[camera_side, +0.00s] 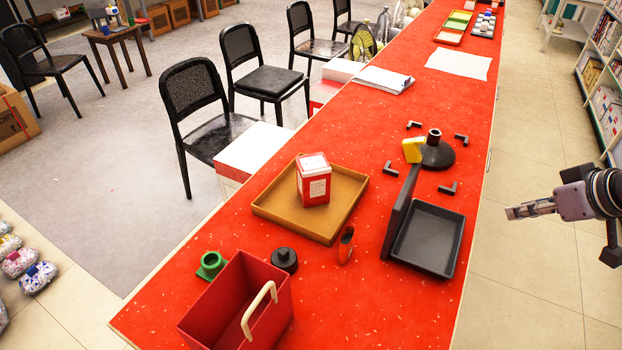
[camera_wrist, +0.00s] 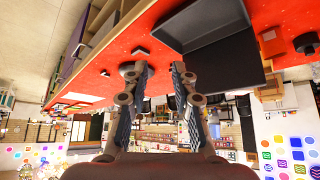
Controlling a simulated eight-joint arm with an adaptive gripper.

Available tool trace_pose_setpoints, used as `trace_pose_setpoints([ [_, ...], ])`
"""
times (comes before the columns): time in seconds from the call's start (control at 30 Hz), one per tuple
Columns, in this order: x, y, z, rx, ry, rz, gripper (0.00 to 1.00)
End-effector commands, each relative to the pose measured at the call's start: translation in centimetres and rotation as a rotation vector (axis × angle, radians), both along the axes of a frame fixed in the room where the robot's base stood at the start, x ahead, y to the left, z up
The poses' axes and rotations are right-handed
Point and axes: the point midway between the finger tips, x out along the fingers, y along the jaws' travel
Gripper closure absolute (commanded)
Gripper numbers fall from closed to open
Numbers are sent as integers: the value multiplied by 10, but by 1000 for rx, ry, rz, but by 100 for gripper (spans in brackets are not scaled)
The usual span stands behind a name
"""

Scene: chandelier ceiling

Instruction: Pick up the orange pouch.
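A small orange-red object (camera_side: 346,245), likely the orange pouch, stands on the red counter between the tan tray and the black open box. An orange-red shape (camera_wrist: 270,42) beyond the black box in the wrist view seems to be the same thing. My gripper (camera_side: 510,212) hangs off the right side of the counter, well to the right of the pouch and apart from everything. In the wrist view its two fingers (camera_wrist: 160,72) are spread with nothing between them.
The black box (camera_side: 428,238) with its raised lid lies between my gripper and the pouch. A tan tray (camera_side: 268,207) holds a red-and-white box (camera_side: 314,180). A red basket (camera_side: 237,305), black knob (camera_side: 284,260) and black funnel-like piece (camera_side: 437,155) also stand on the counter (camera_side: 370,310).

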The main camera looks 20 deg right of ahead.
Motion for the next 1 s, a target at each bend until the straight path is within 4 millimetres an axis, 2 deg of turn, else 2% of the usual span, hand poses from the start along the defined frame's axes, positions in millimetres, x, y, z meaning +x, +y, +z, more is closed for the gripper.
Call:
trace_pose_setpoints([
  [0.17,0,0,14,0,0,0,74],
  [0.43,1,2,53,-9,5,16,74],
  [0.77,29,34,70,-231,96,380,74],
  [0.87,41,49,75,-322,130,532,74],
  [1.0,62,80,82,-477,186,803,74],
])
